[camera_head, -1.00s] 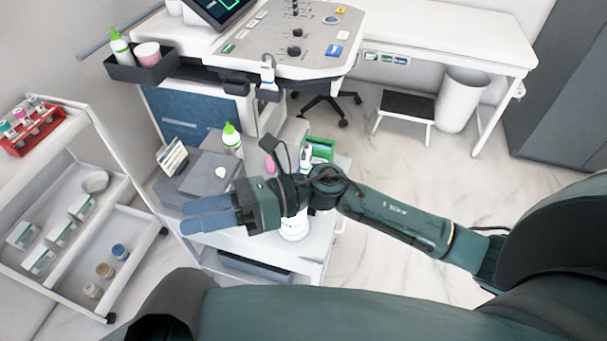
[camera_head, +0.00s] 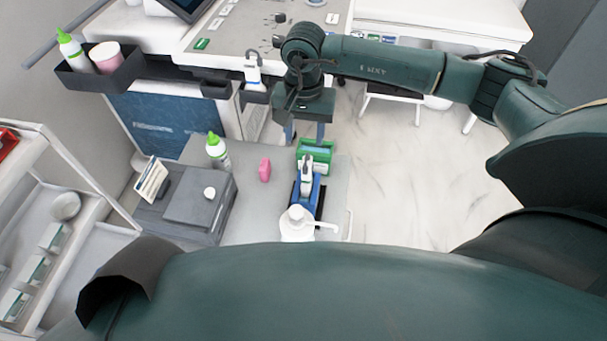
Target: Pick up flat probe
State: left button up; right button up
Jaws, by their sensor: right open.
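A white and grey probe-like item (camera_head: 305,170) rests on a blue stand on the small trolley top (camera_head: 238,222). Another white probe (camera_head: 253,72) hangs in a holder at the front edge of the ultrasound console. I cannot tell for sure which is the flat probe. My right gripper (camera_head: 304,138) is open and points down, with its fingertips just above a green box (camera_head: 315,151), behind the blue stand. It holds nothing that I can see. My left gripper is not in view.
A white pump bottle (camera_head: 297,224) stands in front of the blue stand. A pink item (camera_head: 265,169), a green-capped bottle (camera_head: 217,151) and a grey box (camera_head: 199,203) are to the left. The console (camera_head: 228,40) stands behind; floor is clear at right.

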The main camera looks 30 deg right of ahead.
notch_tip(320, 180, down, 5)
jog(key=shift+s+r, duration=0.1)
jog(key=shift+s+d+f+p, duration=0.15)
jog(key=shift+f+p, duration=0.2)
jog(key=shift+f, duration=1.05)
jog(key=shift+s+d+f+p, duration=0.1)
jog(key=shift+f+p, duration=0.25)
jog(key=shift+f, duration=1)
jog(key=shift+c, duration=0.5)
jog(key=shift+r, duration=0.1)
jog(key=c, duration=0.9)
